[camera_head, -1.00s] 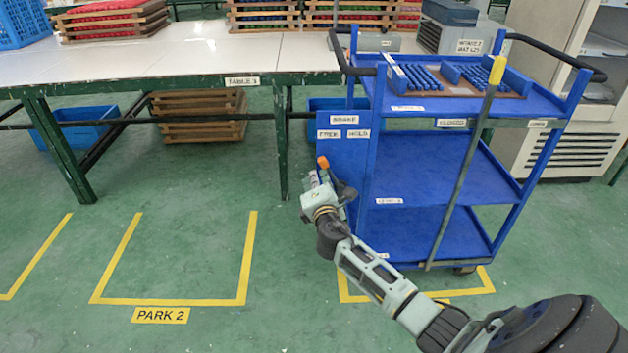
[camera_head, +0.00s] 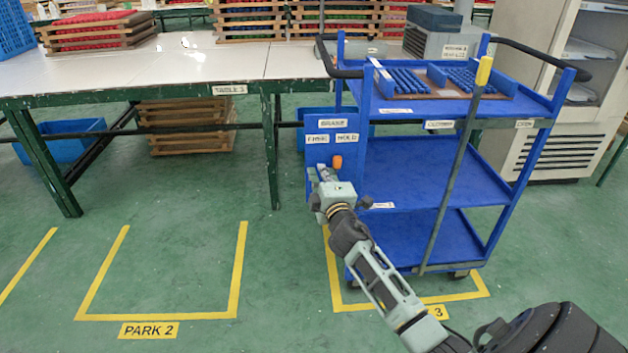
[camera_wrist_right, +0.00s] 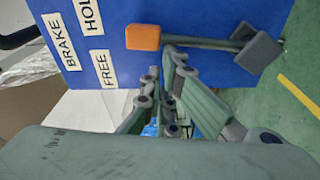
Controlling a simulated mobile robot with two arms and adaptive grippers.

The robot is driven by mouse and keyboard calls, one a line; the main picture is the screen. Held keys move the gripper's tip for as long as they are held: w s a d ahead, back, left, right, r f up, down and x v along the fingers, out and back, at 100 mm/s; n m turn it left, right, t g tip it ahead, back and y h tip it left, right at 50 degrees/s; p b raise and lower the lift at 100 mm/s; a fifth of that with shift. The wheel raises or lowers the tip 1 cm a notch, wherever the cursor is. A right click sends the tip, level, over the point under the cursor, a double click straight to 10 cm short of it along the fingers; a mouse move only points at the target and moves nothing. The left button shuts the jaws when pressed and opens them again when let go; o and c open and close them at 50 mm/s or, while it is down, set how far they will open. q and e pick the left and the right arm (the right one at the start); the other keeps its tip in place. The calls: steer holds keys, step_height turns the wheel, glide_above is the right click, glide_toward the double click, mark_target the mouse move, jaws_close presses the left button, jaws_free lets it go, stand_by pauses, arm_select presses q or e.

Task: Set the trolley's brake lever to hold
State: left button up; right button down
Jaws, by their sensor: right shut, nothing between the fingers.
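The blue trolley (camera_head: 430,175) stands at right. Its left-end panel bears BRAKE, FREE and HOLD labels. The brake lever's orange knob (camera_head: 337,162) is below the labels, nearer HOLD than FREE. In the right wrist view the knob (camera_wrist_right: 143,37) tops a grey shaft running to a grey block (camera_wrist_right: 256,51). My right gripper (camera_head: 325,174) is shut and empty, just left of the lever, on its FREE side. In the right wrist view its fingertips (camera_wrist_right: 170,58) are close against the shaft; whether they touch I cannot tell. My left gripper is out of view.
A long table (camera_head: 150,70) stands left of and behind the trolley, its green leg close by. Blue bins and wooden trays sit beneath it. A grey pole with a yellow top (camera_head: 483,72) leans along the trolley. The PARK 2 floor bay is clear.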

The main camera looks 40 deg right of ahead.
mark_target(337, 167)
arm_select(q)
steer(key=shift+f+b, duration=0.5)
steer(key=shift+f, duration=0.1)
arm_select(e)
steer(key=shift+s+d+r+m+h, duration=0.1)
steer(key=shift+s+d+m, duration=0.25)
steer(key=shift+d+m, duration=0.4)
steer(key=shift+s+d+m+h, duration=0.1)
steer(key=shift+s+d+m, duration=0.35)
steer(key=shift+m, duration=0.45)
steer(key=shift+s+d+r+m+h, duration=0.1)
steer(key=shift+s+d+m, duration=0.2)
steer(key=shift+d+m, duration=0.45)
steer(key=shift+a, duration=0.15)
